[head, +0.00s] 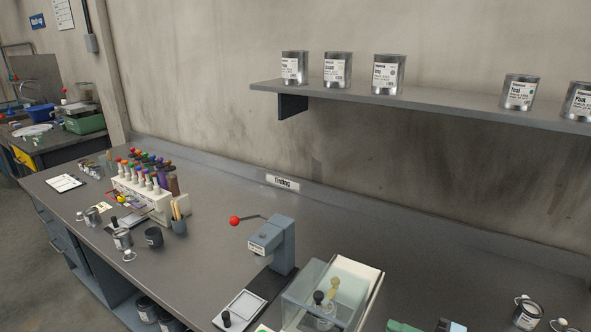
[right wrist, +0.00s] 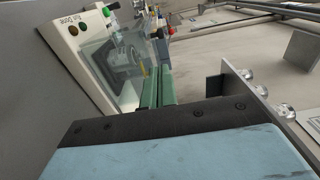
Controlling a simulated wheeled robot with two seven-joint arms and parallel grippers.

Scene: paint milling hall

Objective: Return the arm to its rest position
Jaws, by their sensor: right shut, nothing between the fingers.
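My right gripper (head: 392,325) shows at the bottom edge of the head view, with green fingers, a dark palm and a bit of blue body. It is low over the bench, just right of a clear-covered box. In the right wrist view its two green fingers (right wrist: 158,72) lie close together with nothing held between them. Most of the right arm is out of the frame. My left gripper is in neither view.
The clear-covered box (head: 374,292) stands beside my right gripper, with a grey lever press (head: 278,243) left of it. Small cans (head: 526,314) stand at the right. A wall shelf (head: 430,104) carries several paint cans. The bench's back middle is clear.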

